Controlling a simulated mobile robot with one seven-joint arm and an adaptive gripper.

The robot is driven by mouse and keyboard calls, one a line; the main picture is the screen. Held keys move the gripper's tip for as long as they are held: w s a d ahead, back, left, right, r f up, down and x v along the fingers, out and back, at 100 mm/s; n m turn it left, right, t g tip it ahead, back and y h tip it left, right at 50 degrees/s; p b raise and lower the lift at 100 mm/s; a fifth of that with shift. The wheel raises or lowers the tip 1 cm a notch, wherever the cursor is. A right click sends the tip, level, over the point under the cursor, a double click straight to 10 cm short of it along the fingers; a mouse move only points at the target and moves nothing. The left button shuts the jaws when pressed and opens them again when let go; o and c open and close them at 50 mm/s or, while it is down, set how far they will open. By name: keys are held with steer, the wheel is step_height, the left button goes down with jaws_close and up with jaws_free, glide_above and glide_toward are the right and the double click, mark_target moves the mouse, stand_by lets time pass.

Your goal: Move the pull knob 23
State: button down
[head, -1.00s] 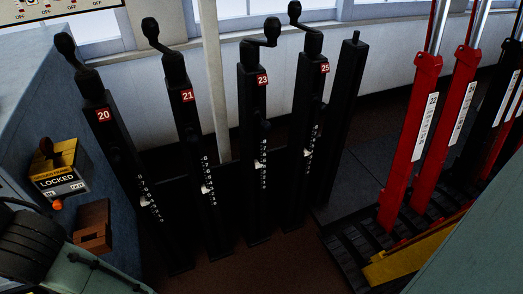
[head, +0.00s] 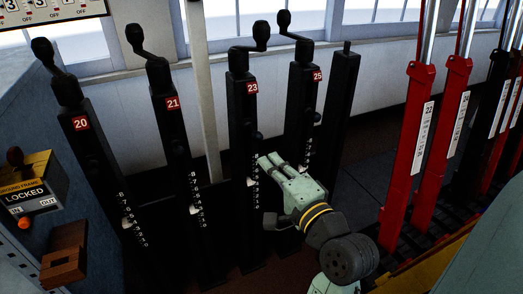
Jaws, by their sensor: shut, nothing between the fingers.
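The black post labelled 23 (head: 242,105) stands upright in the middle of the head view, with a crank handle on top. A small dark round knob (head: 257,138) sticks out of its right side, below the red 23 plate. A white pointer (head: 252,182) and number scale sit lower on the post. My gripper (head: 267,160) is pale green, with its fingers together and empty. Its tips point up and left, just below the knob in the picture. I cannot tell whether they touch the post. My gripper hides part of the lower post 25.
Similar posts 20 (head: 82,130) and 21 (head: 174,115) stand to the left, and post 25 (head: 302,100) close on the right. Red levers (head: 408,150) stand further right. A box marked LOCKED (head: 28,190) is at the left edge.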

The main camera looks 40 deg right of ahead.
mark_target(259, 138)
steer(key=s+d+f+m, duration=0.2)
steer(key=s, duration=0.2)
steer(key=shift+g+h, duration=0.3)
steer(key=shift+h, duration=0.1)
steer(key=b+x, duration=0.1)
steer(key=x, duration=1.2)
steer(key=shift+w+d+f, duration=0.2)
steer(key=shift+w+d, duration=0.05)
steer(key=shift+w, duration=0.1)
steer(key=shift+w+d+r+p, duration=0.15)
steer(key=shift+w+r+p, duration=0.1)
steer(key=shift+w+p, duration=0.6)
steer(key=shift+w+d+f, duration=0.2)
steer(key=shift+w, duration=0.4)
